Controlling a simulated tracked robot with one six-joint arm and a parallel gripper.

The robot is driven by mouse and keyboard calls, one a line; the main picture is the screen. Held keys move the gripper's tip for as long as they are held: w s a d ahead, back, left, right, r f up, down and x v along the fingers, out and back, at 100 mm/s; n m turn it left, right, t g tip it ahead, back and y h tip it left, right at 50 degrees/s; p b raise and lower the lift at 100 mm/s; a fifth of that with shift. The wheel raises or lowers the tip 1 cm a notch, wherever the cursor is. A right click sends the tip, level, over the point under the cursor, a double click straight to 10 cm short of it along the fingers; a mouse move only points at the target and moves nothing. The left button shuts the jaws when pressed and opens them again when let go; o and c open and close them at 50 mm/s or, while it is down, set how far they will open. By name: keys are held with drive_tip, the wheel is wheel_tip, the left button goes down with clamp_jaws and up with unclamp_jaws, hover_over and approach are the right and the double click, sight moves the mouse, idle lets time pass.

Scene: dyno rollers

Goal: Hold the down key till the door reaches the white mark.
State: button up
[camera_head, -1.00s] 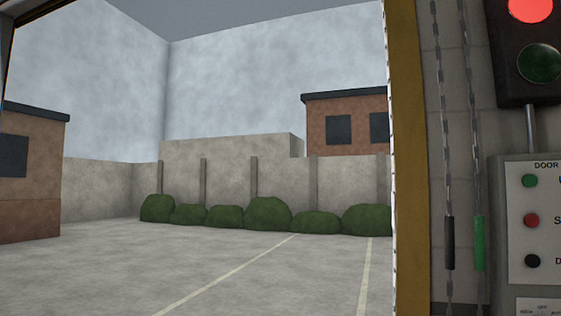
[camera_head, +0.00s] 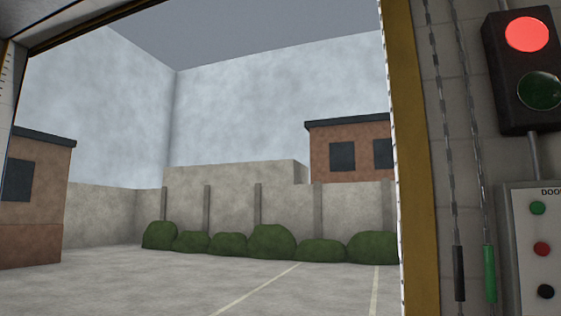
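The door control panel (camera_head: 515,270) is on the wall at the lower right, cut off by the picture's edge. It has a green button (camera_head: 538,208), a red button (camera_head: 541,249) and a black button (camera_head: 546,291), which is the down key by its place. Its label is out of view now. The doorway is wide open onto a yard. A dark edge (camera_head: 85,24) crosses the top left of the opening; I cannot tell whether it is the door or the frame. I cannot make out the white mark for certain. My gripper is not in view.
A signal box (camera_head: 525,75) above the panel has its red lamp (camera_head: 526,34) lit and its green lamp (camera_head: 539,90) dark. Two chains hang beside the yellow door post (camera_head: 415,180), with black (camera_head: 459,273) and green (camera_head: 489,273) sleeves. The yard floor (camera_head: 150,285) is clear.

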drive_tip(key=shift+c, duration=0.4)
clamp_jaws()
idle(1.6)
